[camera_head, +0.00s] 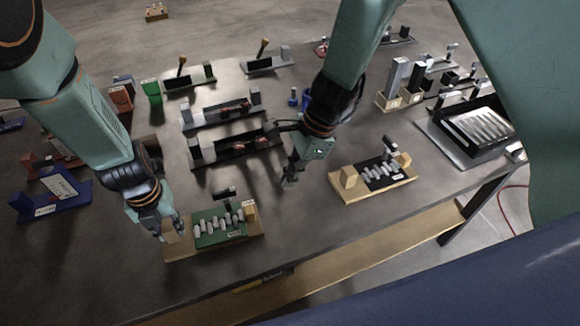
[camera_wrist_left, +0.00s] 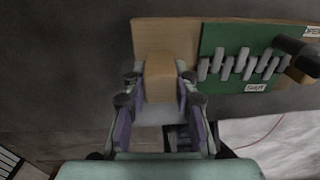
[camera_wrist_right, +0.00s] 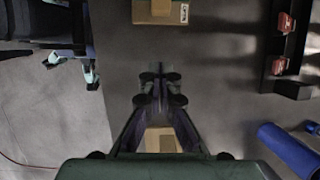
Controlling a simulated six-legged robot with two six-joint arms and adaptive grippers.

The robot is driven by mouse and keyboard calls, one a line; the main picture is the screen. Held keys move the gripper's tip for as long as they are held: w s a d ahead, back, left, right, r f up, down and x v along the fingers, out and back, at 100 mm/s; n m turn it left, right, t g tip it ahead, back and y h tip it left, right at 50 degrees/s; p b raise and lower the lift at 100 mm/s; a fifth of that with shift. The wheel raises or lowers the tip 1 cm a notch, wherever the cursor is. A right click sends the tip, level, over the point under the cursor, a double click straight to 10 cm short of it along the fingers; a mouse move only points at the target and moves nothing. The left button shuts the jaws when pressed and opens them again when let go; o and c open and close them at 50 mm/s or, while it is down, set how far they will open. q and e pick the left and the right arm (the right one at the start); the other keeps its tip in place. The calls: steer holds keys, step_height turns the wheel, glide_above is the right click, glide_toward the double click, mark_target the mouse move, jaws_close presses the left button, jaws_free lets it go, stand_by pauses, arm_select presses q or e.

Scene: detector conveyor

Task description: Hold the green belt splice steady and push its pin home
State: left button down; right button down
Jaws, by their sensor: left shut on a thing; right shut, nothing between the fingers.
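The green belt splice (camera_head: 207,240) sits on a wooden base near the table's front edge, with a row of grey interlocking links. A dark pin (camera_head: 226,192) stands out at its right end; it also shows in the left wrist view (camera_wrist_left: 299,58). My left gripper (camera_head: 168,230) is shut on the wooden block (camera_wrist_left: 160,78) at the left end of this base, one finger on each side. My right gripper (camera_head: 290,180) is shut and empty, above the table to the right of and beyond the green splice. How deep the pin sits is unclear.
A similar black splice (camera_head: 383,178) on a wooden base stands to the right. Dark fixtures (camera_head: 235,148) with red parts lie behind my right gripper. A blue stand (camera_head: 50,198) is at far left and a grey tray (camera_head: 470,135) at right. Bare table lies between the two splices.

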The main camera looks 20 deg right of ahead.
arm_select(q)
steer(key=shift+w, duration=0.1)
arm_select(e)
steer(key=shift+v, duration=1.05)
arm_select(q)
steer(key=c, duration=1)
jaws_free()
